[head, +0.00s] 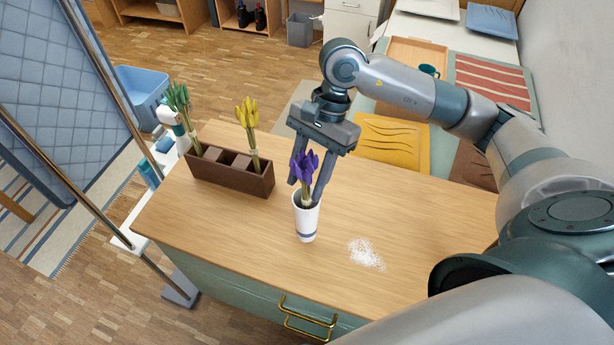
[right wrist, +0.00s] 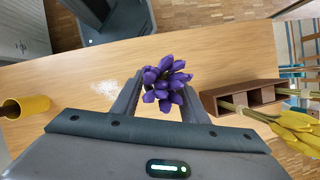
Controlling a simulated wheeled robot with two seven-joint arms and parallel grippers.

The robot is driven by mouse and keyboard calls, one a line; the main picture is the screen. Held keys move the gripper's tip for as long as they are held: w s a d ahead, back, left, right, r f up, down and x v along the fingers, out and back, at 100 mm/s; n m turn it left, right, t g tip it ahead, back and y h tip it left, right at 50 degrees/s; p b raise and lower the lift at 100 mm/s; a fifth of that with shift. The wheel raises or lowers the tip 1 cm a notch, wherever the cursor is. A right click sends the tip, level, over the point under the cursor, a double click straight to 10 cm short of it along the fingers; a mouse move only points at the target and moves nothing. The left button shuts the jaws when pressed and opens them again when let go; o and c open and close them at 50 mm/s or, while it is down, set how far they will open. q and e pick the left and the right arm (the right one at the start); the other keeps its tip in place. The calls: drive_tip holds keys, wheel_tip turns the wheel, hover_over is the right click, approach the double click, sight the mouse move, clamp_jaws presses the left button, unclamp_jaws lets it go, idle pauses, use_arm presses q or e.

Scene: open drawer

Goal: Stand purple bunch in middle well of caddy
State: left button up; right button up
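The purple bunch (head: 304,170) stands in a white cup (head: 306,220) on the wooden counter; its flower heads also show in the right wrist view (right wrist: 164,84). My right gripper (head: 309,192) points down over the cup, with one finger on each side of the bunch. The fingers look apart, and the flower heads hide part of the gap. The brown caddy (head: 230,180) stands left of the cup. A green bunch (head: 180,103) is in its left well and a yellow bunch (head: 249,125) in its right well. The middle well looks empty. My left gripper is not visible.
White grains (head: 366,253) lie on the counter (head: 420,230) right of the cup. A yellow container (right wrist: 32,106) stands at the left in the right wrist view. Brass drawer handles (head: 307,318) are at the front. The counter between cup and caddy is clear.

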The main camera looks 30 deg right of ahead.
sight(313, 156)
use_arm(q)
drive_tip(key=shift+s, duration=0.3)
use_arm(e)
drive_tip(key=shift+r, duration=0.1)
drive_tip(key=shift+v, duration=1.15)
drive_tip(key=b+v, duration=0.1)
drive_tip(key=v, duration=0.2)
drive_tip(key=shift+w, duration=0.1)
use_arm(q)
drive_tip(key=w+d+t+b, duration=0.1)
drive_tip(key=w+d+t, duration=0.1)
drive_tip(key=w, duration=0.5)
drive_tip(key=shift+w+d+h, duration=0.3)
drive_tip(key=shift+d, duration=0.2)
use_arm(e)
drive_tip(key=s+v, duration=0.1)
drive_tip(key=v, duration=0.5)
drive_tip(key=shift+w+r, duration=0.4)
drive_tip(key=shift+w, duration=0.05)
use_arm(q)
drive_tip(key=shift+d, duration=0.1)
use_arm(e)
drive_tip(key=shift+d, duration=0.15)
